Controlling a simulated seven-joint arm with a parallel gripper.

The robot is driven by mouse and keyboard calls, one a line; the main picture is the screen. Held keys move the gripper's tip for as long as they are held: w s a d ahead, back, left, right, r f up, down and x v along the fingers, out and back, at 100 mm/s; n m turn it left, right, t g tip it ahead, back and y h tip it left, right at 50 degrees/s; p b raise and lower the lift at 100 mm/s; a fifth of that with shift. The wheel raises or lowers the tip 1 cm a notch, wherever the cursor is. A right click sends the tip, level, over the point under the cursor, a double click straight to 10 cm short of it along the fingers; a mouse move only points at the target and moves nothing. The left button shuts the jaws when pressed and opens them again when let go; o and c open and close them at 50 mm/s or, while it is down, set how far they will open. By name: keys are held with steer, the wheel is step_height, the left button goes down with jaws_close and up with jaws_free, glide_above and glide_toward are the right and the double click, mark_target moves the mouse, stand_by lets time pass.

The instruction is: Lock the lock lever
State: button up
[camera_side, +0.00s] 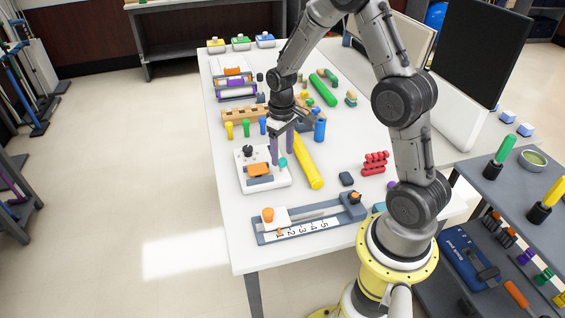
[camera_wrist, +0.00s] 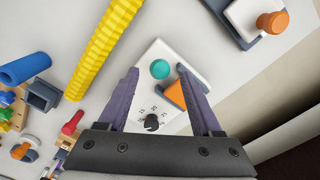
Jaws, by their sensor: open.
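A white panel (camera_side: 250,187) on the table carries a black knob (camera_side: 248,151), an orange flap in a grey frame (camera_side: 259,169) and a teal round button (camera_side: 283,162). In front of it lies a grey rail unit (camera_side: 320,229) numbered 1 to 5, with an orange-topped white slider (camera_side: 268,215) and a small orange part (camera_side: 355,197) at its right end. I cannot tell which part is the lock lever. My gripper (camera_side: 282,152) is open and empty, pointing down over the panel. In the wrist view its fingers (camera_wrist: 158,70) straddle the button and flap from above.
A yellow ridged rod (camera_side: 308,163) lies just right of the panel. A red piece (camera_side: 375,163) and a dark block (camera_side: 346,179) lie further right. Colored pegs and a wooden rack (camera_side: 235,115) stand behind. The table's left front area is clear.

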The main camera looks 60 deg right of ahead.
mark_target(282, 159)
steer(key=shift+f, duration=2.2)
jaws_close()
